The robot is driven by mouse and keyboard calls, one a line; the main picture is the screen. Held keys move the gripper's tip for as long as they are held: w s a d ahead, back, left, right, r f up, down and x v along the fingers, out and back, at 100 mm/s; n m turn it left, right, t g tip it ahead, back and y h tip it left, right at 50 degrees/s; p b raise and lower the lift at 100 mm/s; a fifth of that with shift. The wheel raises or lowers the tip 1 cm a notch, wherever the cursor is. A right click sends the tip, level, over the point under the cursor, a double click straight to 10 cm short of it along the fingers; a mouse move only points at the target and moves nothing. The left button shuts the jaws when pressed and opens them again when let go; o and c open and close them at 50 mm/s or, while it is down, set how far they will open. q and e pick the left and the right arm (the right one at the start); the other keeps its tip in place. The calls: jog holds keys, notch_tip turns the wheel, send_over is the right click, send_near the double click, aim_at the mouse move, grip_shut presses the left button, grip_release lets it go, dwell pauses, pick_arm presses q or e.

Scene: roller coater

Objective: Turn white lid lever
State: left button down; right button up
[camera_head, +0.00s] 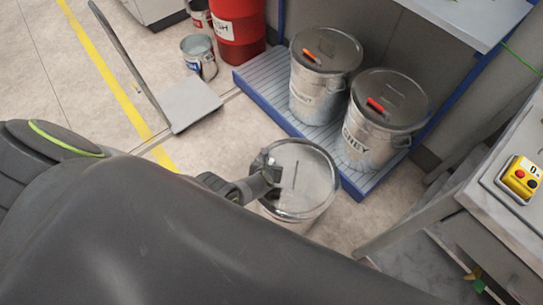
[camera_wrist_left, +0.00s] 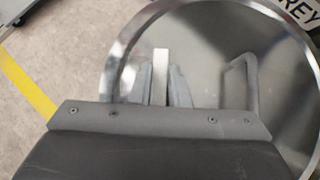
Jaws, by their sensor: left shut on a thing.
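A metal drum with a round shiny lid (camera_head: 308,190) stands on the floor at the centre of the head view. The lid (camera_wrist_left: 205,40) fills most of the left wrist view, with a grey handle loop (camera_wrist_left: 245,82) on its right part. My left gripper (camera_head: 272,172) is at the left part of the lid. In the left wrist view its fingers (camera_wrist_left: 163,88) are shut on the white lid lever (camera_wrist_left: 161,62), which stands out between them. In the head view the lever cannot be made out behind the gripper. My right gripper is not in view.
Two lidded drums with red-orange levers (camera_head: 325,62) (camera_head: 388,105) stand on a blue-edged pallet (camera_head: 268,98) behind. A flat platform (camera_head: 190,104), paint can (camera_head: 198,58) and red barrel (camera_head: 238,30) are at upper left. A bench with a yellow button box (camera_head: 521,178) is at right.

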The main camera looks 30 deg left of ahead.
pick_arm(q)
jog(key=shift+w+r, duration=0.1)
dwell(0.4)
jog(key=c, duration=1.4)
grip_release()
jog(key=shift+o, duration=0.2)
jog(key=p+v, duration=1.3)
jog(key=v, duration=0.4)
jog(key=shift+r, duration=0.2)
jog(key=shift+d+f, duration=0.1)
